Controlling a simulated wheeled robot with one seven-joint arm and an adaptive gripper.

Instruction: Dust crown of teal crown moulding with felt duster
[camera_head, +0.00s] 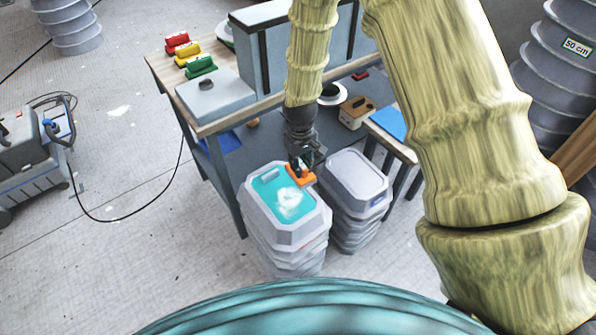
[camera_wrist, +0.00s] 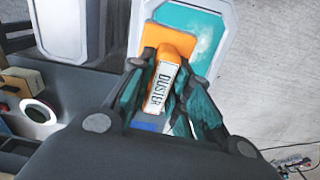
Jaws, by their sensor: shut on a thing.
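The teal crown moulding (camera_head: 268,193) tops a stack of grey moulds in the head view, with a whitish dusty patch (camera_head: 290,202) on its middle. In the wrist view its teal face (camera_wrist: 207,26) shows beyond the duster. My gripper (camera_head: 299,166) is shut on the orange felt duster (camera_head: 302,179), whose handle reads "DUSTER" in the wrist view (camera_wrist: 163,78). The gripper fingers hide part of the duster.
A second stack with a plain grey top (camera_head: 358,177) stands close on the right. Behind is a workbench (camera_head: 215,127) with red, yellow and green handled blocks (camera_head: 201,66), a grey box (camera_head: 215,97) and a lower shelf. Open floor lies left, crossed by a black cable (camera_head: 140,215).

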